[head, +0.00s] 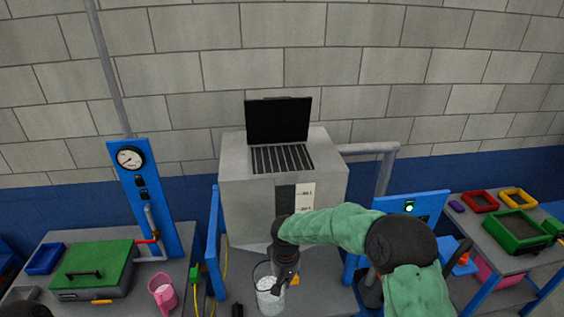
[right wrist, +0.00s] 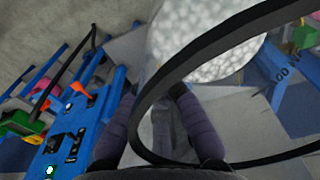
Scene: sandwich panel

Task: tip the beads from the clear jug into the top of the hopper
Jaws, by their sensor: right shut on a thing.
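The clear jug (head: 268,292) of white beads is at the bottom centre of the head view, in front of the hopper. My right gripper (head: 286,277) is shut on the jug at its right side. In the right wrist view the beads (right wrist: 205,40) fill the top middle, a dark band curves across, and my gripper's fingers (right wrist: 158,112) are close below. I cannot tell whether the jug touches the table. The hopper (head: 248,200) is a tall grey box with a dark slatted top (head: 281,158) and a raised black lid (head: 278,120).
A pink jug (head: 163,295) with pale contents stands left, beside a green-lidded box (head: 95,265) and a blue gauge panel (head: 148,200). Blue posts flank the hopper. A grey pipe (head: 370,148) juts from its right side. Coloured trays (head: 480,201) lie on the right table.

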